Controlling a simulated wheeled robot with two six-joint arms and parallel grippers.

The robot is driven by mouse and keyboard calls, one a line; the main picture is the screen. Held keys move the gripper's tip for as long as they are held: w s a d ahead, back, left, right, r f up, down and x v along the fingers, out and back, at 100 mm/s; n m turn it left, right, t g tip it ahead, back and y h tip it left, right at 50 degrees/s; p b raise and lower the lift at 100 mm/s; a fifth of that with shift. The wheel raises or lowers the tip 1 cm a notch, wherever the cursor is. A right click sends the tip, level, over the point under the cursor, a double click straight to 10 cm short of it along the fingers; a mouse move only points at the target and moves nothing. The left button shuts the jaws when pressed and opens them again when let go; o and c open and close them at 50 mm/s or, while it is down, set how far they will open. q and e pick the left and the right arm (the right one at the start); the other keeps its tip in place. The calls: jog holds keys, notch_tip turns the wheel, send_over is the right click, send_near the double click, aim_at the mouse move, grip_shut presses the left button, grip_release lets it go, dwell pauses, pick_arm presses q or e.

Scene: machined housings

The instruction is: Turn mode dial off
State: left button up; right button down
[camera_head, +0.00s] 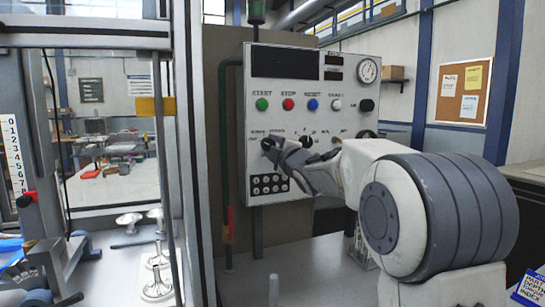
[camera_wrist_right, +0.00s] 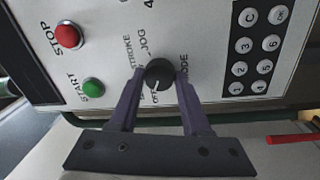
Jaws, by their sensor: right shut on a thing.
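The mode dial (camera_wrist_right: 160,73) is a round black knob on the white control panel (camera_head: 310,100), with the word MODE partly visible beside it. My right gripper (camera_wrist_right: 160,80) has a finger on each side of the dial and is shut on it. In the head view the right gripper (camera_head: 280,148) reaches the panel's lower left and covers most of the dial there. Part of the printing around the dial, including JOG, shows in the wrist view. I cannot clearly read which position the dial points at. My left gripper is not in view.
A green START button (camera_wrist_right: 93,87) and red STOP button (camera_wrist_right: 68,36) sit near the dial. A black keypad (camera_head: 269,184) is just below the right gripper. A framed glass enclosure (camera_head: 183,150) stands left of the panel, with metal parts (camera_head: 157,284) on the surface there.

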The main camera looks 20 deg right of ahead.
jog(key=shift+n, duration=0.5)
jog(key=shift+b, duration=0.3)
jog(key=shift+c, duration=1.8)
grip_release()
jog(key=s+b, duration=0.1)
jog(key=s, duration=0.9)
jog(key=shift+s+d+f+b, duration=0.2)
jog(key=shift+f+b, duration=0.15)
jog(key=shift+f, duration=0.1)
